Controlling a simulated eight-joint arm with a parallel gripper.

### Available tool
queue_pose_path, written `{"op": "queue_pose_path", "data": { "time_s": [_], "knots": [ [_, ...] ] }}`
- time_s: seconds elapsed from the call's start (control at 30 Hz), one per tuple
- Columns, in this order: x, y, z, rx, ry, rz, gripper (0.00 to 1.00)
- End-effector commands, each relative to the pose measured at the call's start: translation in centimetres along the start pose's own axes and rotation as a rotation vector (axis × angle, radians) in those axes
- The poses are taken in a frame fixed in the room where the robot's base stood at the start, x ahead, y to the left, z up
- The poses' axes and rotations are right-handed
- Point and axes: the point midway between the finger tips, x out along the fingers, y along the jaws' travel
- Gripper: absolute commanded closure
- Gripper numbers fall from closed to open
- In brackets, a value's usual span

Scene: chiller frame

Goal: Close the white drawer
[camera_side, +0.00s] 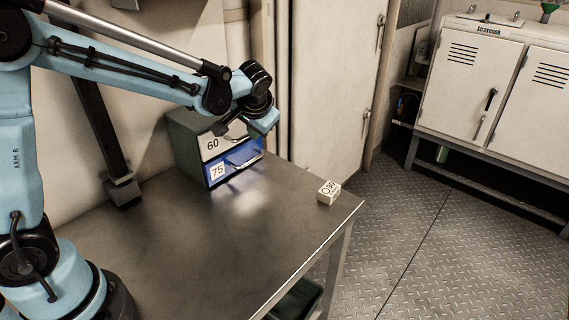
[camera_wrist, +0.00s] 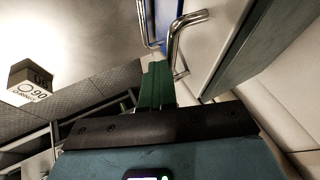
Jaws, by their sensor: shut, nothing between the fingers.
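The white drawer (camera_side: 212,146), labelled 60, is the upper drawer of a small grey-green cabinet (camera_side: 187,134) on the table. Its metal handle shows beside my fingers in the wrist view (camera_wrist: 186,32). I cannot tell exactly how far the drawer stands out. My gripper (camera_side: 224,130) is at the upper front of the cabinet, close to the white front, and partly hides it. In the wrist view the green fingers (camera_wrist: 157,84) are together and empty, just beside the handle's end. Contact with the drawer is not clear.
A blue drawer (camera_side: 236,163), labelled 75, is below the white one. A small white block (camera_side: 328,192) marked 90 lies near the table's right edge. The front of the metal table (camera_side: 215,247) is clear. White lockers (camera_side: 465,85) stand far right.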

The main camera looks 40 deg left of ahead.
Motion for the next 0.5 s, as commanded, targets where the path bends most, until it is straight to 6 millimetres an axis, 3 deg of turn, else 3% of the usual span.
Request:
{"op": "queue_pose_path", "data": {
  "time_s": [0.07,0.27,0.33,0.5],
  "knots": [
    [0.0,-0.3,0.0,-0.002,-0.002,-0.016,1.00],
    [-1.7,2.3,-0.3,0.004,0.001,-0.005,1.00],
    [-2.8,3.5,-0.4,0.005,0.003,-0.001,1.00],
    [-6.8,3.3,-0.3,0.003,0.001,0.000,1.00]
  ]
}}
